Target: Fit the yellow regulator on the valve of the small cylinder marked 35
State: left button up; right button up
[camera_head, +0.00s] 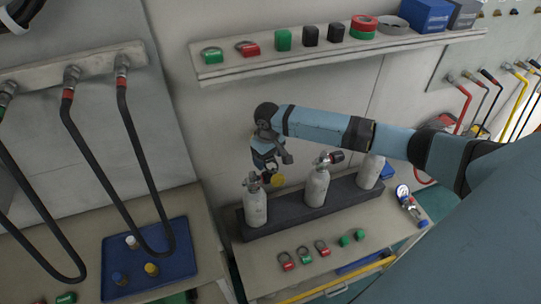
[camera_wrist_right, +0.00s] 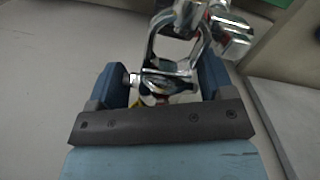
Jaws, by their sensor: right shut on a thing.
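Three small pale cylinders stand upright in a dark rack (camera_head: 285,222): a left one (camera_head: 256,208), a middle one (camera_head: 317,188) and a right one (camera_head: 368,172). Their markings are too small to read. My right gripper (camera_head: 270,163) is just above and behind the left cylinder's valve (camera_head: 253,183). It is shut on the yellow regulator, whose yellow round part (camera_head: 278,181) shows just right of that valve. In the right wrist view its chrome yoke (camera_wrist_right: 172,50) sits between the fingers (camera_wrist_right: 165,80). I cannot tell whether the yoke touches the valve. My left gripper is out of view.
A table (camera_head: 270,268) carries several red and green fittings in front of the rack. A gauge assembly (camera_head: 408,203) lies at its right. A shelf (camera_head: 330,55) runs above. At left are hanging hoses (camera_head: 130,150) and a blue tray (camera_head: 120,255).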

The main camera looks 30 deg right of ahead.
jog(key=shift+w+a, duration=0.2)
jog(key=shift+a, duration=0.55)
pick_arm(q)
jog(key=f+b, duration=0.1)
jog(key=b, duration=0.1)
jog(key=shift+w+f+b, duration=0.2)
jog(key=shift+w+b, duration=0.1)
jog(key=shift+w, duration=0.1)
pick_arm(e)
jog(key=a, duration=0.4)
jog(key=shift+w, duration=0.35)
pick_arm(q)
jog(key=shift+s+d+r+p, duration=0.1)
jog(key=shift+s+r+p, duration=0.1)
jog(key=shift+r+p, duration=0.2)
pick_arm(e)
jog(key=shift+a, duration=0.1)
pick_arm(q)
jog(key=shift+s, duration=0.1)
pick_arm(e)
jog(key=shift+f, duration=0.25)
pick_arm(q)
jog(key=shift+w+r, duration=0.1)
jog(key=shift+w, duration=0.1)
pick_arm(e)
jog(key=shift+f, duration=0.45)
